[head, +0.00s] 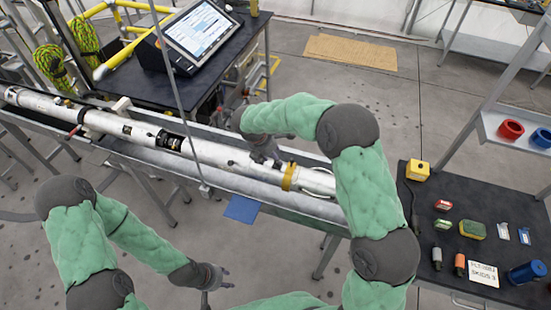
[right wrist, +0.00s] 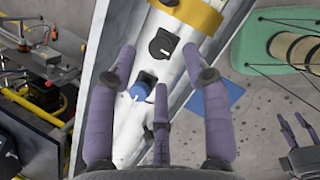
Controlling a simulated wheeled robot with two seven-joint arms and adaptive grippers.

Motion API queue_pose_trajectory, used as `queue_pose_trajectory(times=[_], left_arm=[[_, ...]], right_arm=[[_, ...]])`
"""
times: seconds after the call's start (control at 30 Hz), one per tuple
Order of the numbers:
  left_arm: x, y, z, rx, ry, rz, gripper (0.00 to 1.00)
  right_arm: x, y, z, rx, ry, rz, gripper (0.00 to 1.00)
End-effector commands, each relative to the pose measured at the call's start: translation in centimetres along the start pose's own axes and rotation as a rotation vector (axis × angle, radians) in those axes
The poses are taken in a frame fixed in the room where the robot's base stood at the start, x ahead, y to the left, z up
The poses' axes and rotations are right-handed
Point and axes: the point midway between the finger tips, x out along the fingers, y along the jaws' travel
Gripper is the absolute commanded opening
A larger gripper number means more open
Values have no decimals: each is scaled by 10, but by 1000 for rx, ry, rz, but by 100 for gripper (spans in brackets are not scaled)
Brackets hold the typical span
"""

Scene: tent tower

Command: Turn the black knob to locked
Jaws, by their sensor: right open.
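The black knob (right wrist: 163,45) sits on the white tube (right wrist: 182,58), just below a yellow band, in the right wrist view. Its labels are too small to read. A blue knob (right wrist: 139,92) in a dark recess lies lower on the same tube. My right gripper (right wrist: 160,68) is open and empty above the tube, its spread purple fingers pointing towards the black knob. I see no contact. In the head view my right gripper (head: 266,153) hides the black knob. My left gripper (head: 214,279) is open and empty, away from the tube.
The white tube lies along a grey trough (head: 225,180). A blue pad (head: 242,209) is at the trough's near side. A monitor (head: 200,32) stands on a black table behind. A dark workbench (head: 462,215) with small items is at the right.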

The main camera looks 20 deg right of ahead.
Motion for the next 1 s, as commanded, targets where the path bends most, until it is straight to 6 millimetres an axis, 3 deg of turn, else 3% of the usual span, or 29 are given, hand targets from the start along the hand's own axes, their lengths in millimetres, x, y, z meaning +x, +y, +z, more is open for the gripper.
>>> queue_pose_trajectory(times=[0.23, 0.6, 0.63, 0.8, 1.0], left_arm=[[2, -1, 0, 0, 0, 0, 40], [2, -1, 0, 0, 0, 0, 40], [2, -1, 0, 0, 0, 0, 40], [2, -1, 0, 0, 0, 0, 40], [2, -1, 0, 0, 0, 0, 40]], right_arm=[[28, 0, 0, 2, 0, 0, 49], [34, 0, 0, 2, 1, 1, 49], [34, 0, 0, 2, 1, 1, 47], [34, 0, 0, 1, 0, 0, 0], [34, 0, 0, 4, 0, -2, 0]])
